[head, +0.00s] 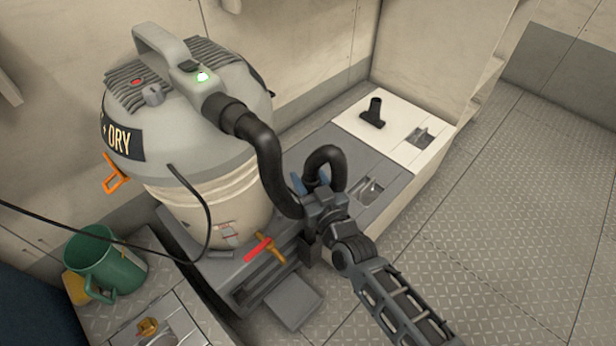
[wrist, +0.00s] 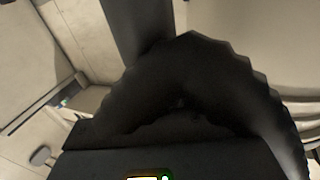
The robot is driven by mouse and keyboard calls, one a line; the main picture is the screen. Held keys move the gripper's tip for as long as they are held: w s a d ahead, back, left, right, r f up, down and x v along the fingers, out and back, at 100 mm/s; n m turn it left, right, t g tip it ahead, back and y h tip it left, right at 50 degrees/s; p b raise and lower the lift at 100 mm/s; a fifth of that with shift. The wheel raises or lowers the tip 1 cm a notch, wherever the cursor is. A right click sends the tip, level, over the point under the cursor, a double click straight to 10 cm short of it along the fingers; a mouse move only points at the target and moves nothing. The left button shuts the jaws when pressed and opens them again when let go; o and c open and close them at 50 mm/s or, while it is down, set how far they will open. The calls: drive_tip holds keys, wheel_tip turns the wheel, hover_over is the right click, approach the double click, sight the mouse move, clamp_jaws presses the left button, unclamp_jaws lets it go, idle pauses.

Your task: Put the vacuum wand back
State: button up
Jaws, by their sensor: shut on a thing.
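The wet/dry vacuum (head: 185,150) stands at the left with a green light lit on its lid. Its black hose (head: 262,150) runs from the lid port down to my gripper and arches in a loop (head: 325,158) beside it. My gripper (head: 318,198) is shut at the hose's end on what appears to be the vacuum wand; the wand itself is mostly hidden by hose and gripper. Small blue parts (head: 297,183) show beside the gripper; I cannot tell what they belong to. In the wrist view the dark ribbed hose (wrist: 185,75) arches across and blocks most of the view.
A black nozzle (head: 374,112) stands on a white locker lid (head: 400,140) at the back. A green jug (head: 103,262) is at the lower left. A red-and-orange handle (head: 262,247) sits below the vacuum. The diamond-plate floor (head: 500,230) at the right is clear.

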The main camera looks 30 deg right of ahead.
drive_tip(key=shift+r, duration=0.1)
drive_tip(key=o, duration=1.1)
drive_tip(key=shift+s+a+p, duration=0.1)
drive_tip(key=shift+s+p, duration=0.75)
drive_tip(key=shift+s, duration=3.1)
